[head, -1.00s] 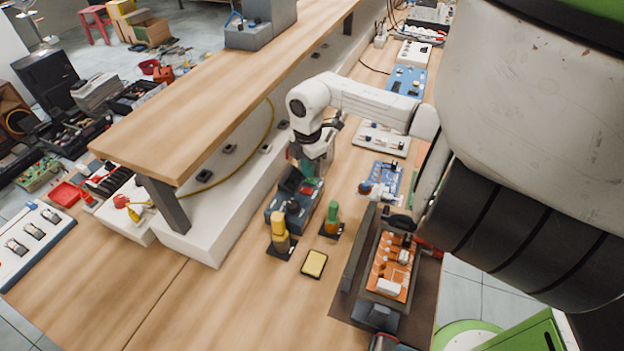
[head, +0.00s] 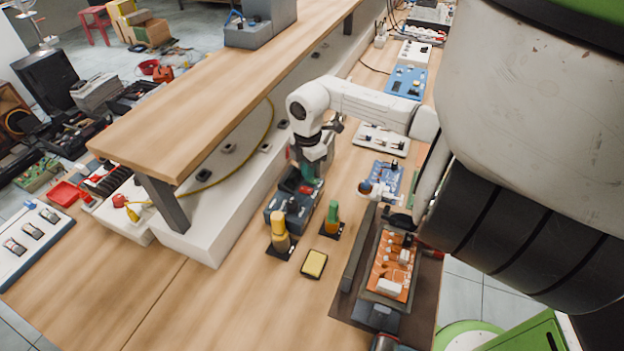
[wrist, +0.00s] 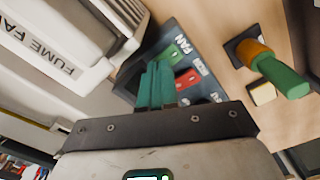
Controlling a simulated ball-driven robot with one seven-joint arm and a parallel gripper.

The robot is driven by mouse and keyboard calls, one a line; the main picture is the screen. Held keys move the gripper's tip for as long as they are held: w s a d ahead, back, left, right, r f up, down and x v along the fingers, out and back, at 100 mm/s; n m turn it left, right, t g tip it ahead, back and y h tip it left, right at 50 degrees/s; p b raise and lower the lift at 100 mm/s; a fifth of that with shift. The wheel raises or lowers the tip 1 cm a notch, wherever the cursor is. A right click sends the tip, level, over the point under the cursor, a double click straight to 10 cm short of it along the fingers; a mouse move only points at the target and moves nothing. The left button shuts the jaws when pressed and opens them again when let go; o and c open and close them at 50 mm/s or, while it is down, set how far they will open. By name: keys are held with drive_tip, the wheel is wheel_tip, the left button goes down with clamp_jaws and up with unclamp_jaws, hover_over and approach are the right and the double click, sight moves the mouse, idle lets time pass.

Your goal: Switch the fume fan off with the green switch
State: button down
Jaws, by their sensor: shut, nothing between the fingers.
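A dark blue-grey switch box (head: 275,217) stands on the bench, beside the white base of the shelf. In the wrist view its panel (wrist: 185,38) carries the word FAN, a green switch (wrist: 171,54) and a red switch (wrist: 188,78). My gripper (wrist: 158,68) has its teal fingers together and empty, over the panel close to the green switch. I cannot tell whether they touch it. In the head view my gripper (head: 307,171) is at the far end of the box, and the green switch is not clear there. A white unit marked FUME FAN (wrist: 45,50) shows in the wrist view.
A green-topped stand (head: 333,213) and a yellow-topped stand (head: 280,232) are close to the box. A yellow pad (head: 314,263) lies in front. An orange board (head: 392,270) sits in a holder at right.

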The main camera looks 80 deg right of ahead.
drive_tip(key=shift+f, duration=0.4)
drive_tip(key=shift+r, duration=0.1)
drive_tip(key=shift+r+p, duration=2.9)
drive_tip(key=shift+r, duration=0.6)
drive_tip(key=shift+f, duration=0.15)
